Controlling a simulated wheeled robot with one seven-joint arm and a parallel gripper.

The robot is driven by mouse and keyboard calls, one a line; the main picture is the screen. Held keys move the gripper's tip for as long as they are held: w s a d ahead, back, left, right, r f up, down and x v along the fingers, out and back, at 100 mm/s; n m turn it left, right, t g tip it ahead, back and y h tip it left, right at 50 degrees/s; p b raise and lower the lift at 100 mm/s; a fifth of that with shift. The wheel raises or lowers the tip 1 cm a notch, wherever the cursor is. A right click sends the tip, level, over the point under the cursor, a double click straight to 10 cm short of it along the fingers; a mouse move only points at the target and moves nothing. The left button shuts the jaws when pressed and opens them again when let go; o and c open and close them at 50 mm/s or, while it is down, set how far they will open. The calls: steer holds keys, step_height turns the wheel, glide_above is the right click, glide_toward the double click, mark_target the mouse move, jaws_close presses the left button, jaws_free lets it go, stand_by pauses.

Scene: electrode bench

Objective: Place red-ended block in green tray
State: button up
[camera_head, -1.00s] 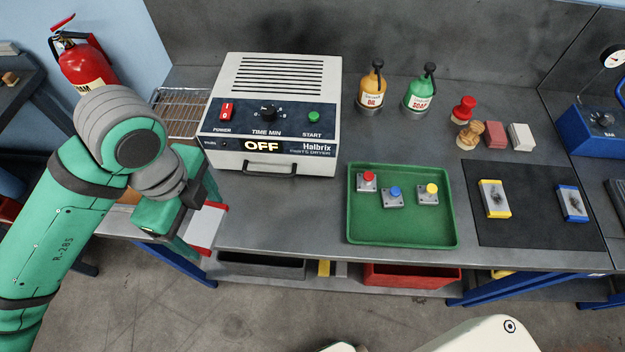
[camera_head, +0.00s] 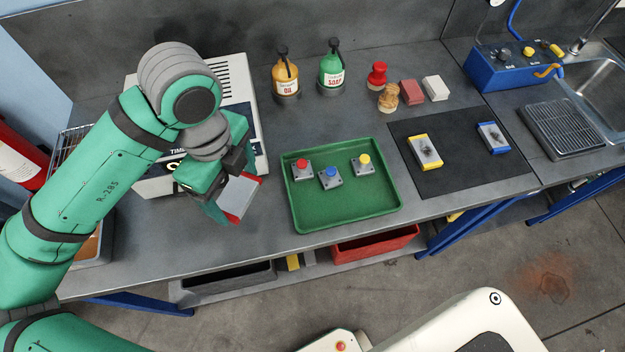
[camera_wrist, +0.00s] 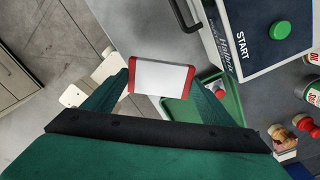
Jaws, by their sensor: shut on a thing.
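My gripper (camera_head: 222,195) is shut on the red-ended block (camera_head: 239,196), a pale block with red ends. In the head view they are above the bench front, left of the green tray and in front of the dryer. The wrist view shows the block (camera_wrist: 160,78) between the two fingers (camera_wrist: 162,90), its red ends toward them. The green tray (camera_head: 345,213) lies on the bench and holds small grey pieces with a red (camera_head: 301,167), a blue (camera_head: 330,177) and a yellow button (camera_head: 363,164). Part of the tray (camera_wrist: 228,88) shows in the wrist view.
The dryer (camera_head: 250,140) stands behind my gripper. An oil bottle (camera_head: 285,76) and a soap bottle (camera_head: 331,71) stand behind the tray. A dark mat (camera_head: 460,172) right of it carries a yellow-ended (camera_head: 425,152) and a blue-ended block (camera_head: 492,137). The tray's front part is bare.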

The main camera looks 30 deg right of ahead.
steer(key=s+d+m, duration=0.3)
steer(key=d+m, duration=0.2)
steer(key=d, duration=1.2)
steer(key=s+d+m, duration=0.6)
steer(key=s+d, duration=0.5)
steer(key=d, duration=0.4)
glide_above(343, 198)
steer(key=s+d, duration=0.1)
step_height(343, 198, down, 8)
steer(key=shift+r, duration=0.1)
steer(key=shift+w+a+f, duration=0.2)
steer(key=shift+a+f, duration=0.05)
steer(key=shift+f, duration=0.2)
steer(key=shift+w+a+f, duration=0.2)
steer(key=shift+f, duration=1.8)
steer(key=shift+f, duration=0.15)
steer(key=o, duration=1.9)
steer(key=shift+c, duration=0.2)
